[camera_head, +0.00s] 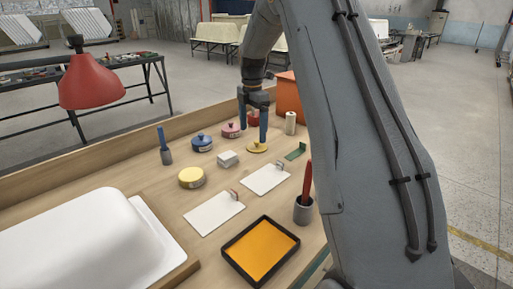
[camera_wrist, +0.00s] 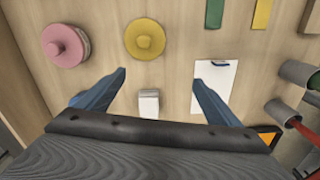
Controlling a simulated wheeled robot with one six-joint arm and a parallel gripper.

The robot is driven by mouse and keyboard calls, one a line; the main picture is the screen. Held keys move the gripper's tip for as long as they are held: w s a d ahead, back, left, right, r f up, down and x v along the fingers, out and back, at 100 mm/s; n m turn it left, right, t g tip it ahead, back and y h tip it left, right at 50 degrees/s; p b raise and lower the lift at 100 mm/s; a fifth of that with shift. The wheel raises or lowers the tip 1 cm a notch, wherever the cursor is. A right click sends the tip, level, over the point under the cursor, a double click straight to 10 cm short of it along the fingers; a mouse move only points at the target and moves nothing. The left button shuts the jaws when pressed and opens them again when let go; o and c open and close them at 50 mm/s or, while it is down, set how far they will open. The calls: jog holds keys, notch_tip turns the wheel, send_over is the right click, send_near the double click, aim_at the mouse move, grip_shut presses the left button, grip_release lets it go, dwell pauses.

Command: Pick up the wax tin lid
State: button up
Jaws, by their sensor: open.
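The wax tin lid, a round yellow disc with a knob (camera_head: 257,148), lies on the wooden bench. It also shows in the wrist view (camera_wrist: 145,40), at the top, left of centre. An open-looking yellow tin (camera_head: 191,179) stands nearer and to the left; I take it for the wax tin. My gripper (camera_head: 253,124) points down above the lid, its blue fingers spread apart. In the wrist view my gripper (camera_wrist: 160,76) is empty, and the lid lies beyond the fingertips, untouched.
A pink lidded tin (camera_head: 231,131), a blue lidded tin (camera_head: 202,143) and a small white box (camera_head: 228,159) stand near the lid. A green piece (camera_head: 295,151), clipboards (camera_head: 215,213) and a cup with a red-handled tool (camera_head: 304,212) lie around. A red lamp (camera_head: 90,82) overhangs the left side.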

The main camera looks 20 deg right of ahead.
aim_at(257, 141)
jog(key=w+d+n, duration=0.3)
jog(key=w, duration=0.1)
jog(key=shift+d+f+n, duration=0.1)
jog(key=shift+f+n, duration=0.2)
jog(key=shift+w+d+f+p, duration=0.15)
jog(key=shift+f+p, duration=0.35)
jog(key=shift+f, duration=1.45)
jog(key=shift+w+d+f+p, duration=0.15)
jog(key=shift+f+p, duration=0.35)
jog(key=shift+f, duration=1.4)
jog(key=shift+a, duration=0.1)
jog(key=c, duration=1.1)
